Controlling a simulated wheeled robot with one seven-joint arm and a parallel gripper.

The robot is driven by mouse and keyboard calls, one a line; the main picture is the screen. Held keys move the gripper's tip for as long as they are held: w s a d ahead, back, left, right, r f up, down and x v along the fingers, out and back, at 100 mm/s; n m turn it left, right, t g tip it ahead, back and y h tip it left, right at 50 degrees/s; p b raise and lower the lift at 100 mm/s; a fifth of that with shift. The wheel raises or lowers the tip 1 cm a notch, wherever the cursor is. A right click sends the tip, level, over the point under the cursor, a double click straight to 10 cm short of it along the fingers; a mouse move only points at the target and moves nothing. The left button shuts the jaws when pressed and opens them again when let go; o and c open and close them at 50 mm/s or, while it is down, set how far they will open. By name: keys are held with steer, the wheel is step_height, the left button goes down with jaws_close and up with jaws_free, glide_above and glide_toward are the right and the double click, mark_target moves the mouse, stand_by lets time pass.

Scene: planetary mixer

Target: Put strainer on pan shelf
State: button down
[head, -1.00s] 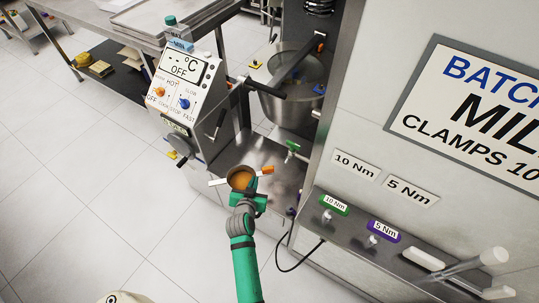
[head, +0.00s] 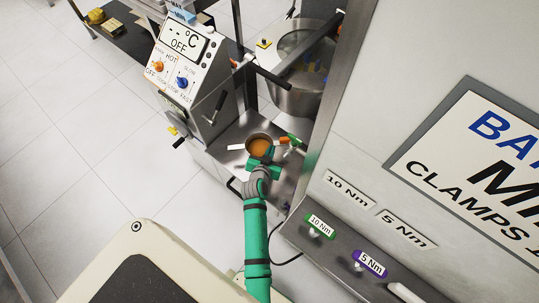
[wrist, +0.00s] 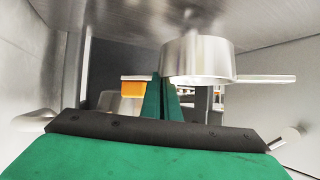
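The strainer (head: 259,147) is a round metal cup with an orange-brown inside, an orange handle on its right and a pale tab on its left. It is over the steel pan shelf (head: 228,141) below the mixer bowl. My gripper (head: 264,160) reaches it from the front, with its green fingers at the handle side of the cup. In the wrist view, the strainer's metal cup (wrist: 198,58) is right of the close-together fingers (wrist: 164,98), and the orange grip is left of them. The fingers appear closed on the handle's bar. I cannot tell whether the cup touches the shelf.
The control panel (head: 183,62) stands behind left. The mixer bowl (head: 296,98) hangs above the shelf's back. The right wall carries a ledge with tagged tools (head: 318,226). Floor at left is clear.

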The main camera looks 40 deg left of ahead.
steer(key=shift+f, duration=2.75)
steer(key=c, duration=2)
jaws_free()
steer(key=shift+f, duration=0.1)
steer(key=shift+c, duration=0.2)
steer(key=v, duration=1.2)
